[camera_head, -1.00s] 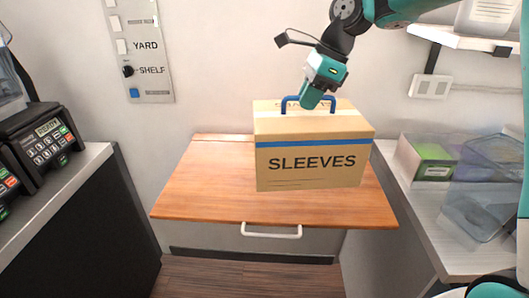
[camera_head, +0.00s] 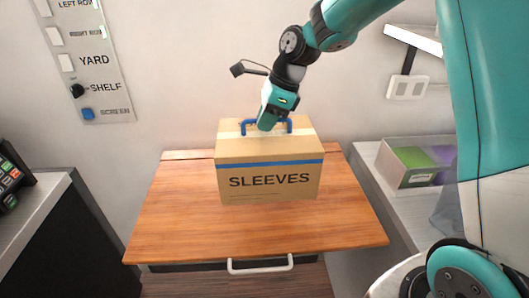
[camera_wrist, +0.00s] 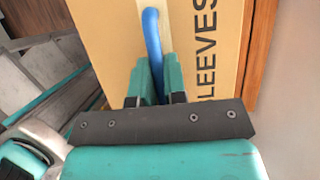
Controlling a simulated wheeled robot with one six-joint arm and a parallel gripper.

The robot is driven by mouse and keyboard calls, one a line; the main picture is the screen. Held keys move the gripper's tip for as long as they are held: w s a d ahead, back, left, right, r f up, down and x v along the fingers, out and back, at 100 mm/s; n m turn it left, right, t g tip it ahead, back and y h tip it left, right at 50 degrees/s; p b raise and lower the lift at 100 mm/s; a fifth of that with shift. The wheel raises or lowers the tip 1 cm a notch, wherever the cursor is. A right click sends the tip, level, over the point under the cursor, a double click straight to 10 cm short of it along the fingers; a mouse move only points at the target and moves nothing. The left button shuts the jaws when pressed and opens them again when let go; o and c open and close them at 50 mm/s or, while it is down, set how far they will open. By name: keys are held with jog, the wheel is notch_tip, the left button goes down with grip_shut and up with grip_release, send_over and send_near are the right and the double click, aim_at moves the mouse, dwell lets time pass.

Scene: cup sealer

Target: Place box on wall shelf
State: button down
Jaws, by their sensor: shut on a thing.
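The box (camera_head: 268,181) is brown cardboard with a blue stripe and the word SLEEVES on its front. It is upright over the wooden wall shelf (camera_head: 165,222); I cannot tell whether its base touches the wood. My gripper (camera_head: 267,126) is above the box and shut on its blue handle (camera_head: 246,126). In the wrist view the box (camera_wrist: 205,40) lies beyond my gripper (camera_wrist: 158,75), with the blue handle (camera_wrist: 152,35) between the fingers. The fingertips are partly hidden.
The shelf has a white front handle (camera_head: 260,266). A wall panel (camera_head: 95,65) labelled YARD and SHELF is at the left. A right counter (camera_head: 375,165) holds a clear bin (camera_head: 415,160). A dark counter (camera_head: 55,235) stands left. Bare wood surrounds the box.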

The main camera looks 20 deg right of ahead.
notch_tip(320, 180, down, 9)
jog(key=shift+f+p, duration=0.1)
jog(key=shift+p, duration=0.75)
jog(key=shift+f, duration=0.1)
jog(key=c, duration=1.2)
grip_release()
jog(key=shift+o, duration=0.2)
